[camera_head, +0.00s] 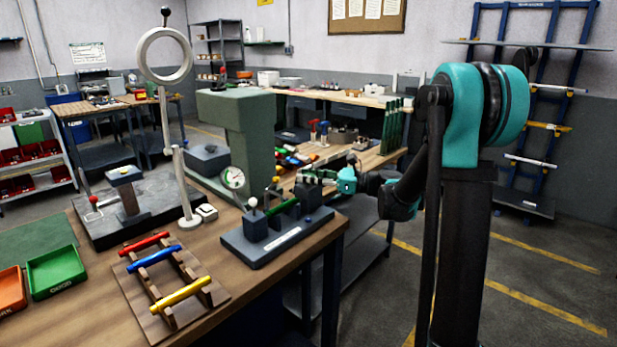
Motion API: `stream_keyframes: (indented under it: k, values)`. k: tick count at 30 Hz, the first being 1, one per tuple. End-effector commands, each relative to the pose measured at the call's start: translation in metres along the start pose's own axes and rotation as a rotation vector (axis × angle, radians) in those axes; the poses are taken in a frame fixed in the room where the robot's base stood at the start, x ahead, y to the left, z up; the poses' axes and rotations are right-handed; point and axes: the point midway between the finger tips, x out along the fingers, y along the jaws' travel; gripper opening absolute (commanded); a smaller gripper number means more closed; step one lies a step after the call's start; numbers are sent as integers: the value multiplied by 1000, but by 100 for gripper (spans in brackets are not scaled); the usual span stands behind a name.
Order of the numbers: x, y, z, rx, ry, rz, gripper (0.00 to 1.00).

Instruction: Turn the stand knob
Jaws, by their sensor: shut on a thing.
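A dark stand (262,241) with a pale label sits at the right front corner of the wooden bench. It carries a white ball-topped lever (253,203), a green bar (284,209) and a small blue knob-like piece (309,219). A dial gauge (233,178) stands just behind it. My arm reaches in from the right, and my gripper (292,181) is low over the back right of the stand. It is shut on a small part there that appears to be the stand knob. The fingers hide most of that part, and its turn angle cannot be made out.
A wooden rack (173,311) with red, blue and yellow bars lies in front. Green (56,272) and orange (10,291) trays are at left. A tall pale stand with a ring (165,55) and a green press-like column (236,135) rise behind. The floor at right is open.

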Motion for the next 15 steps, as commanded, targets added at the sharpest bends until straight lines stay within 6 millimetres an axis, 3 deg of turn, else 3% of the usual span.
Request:
stream_keyframes:
  k: [8,15]
  values:
    - [0,1,0,0,0,-66,5]
    - [0,3,0,0,0,-232,5]
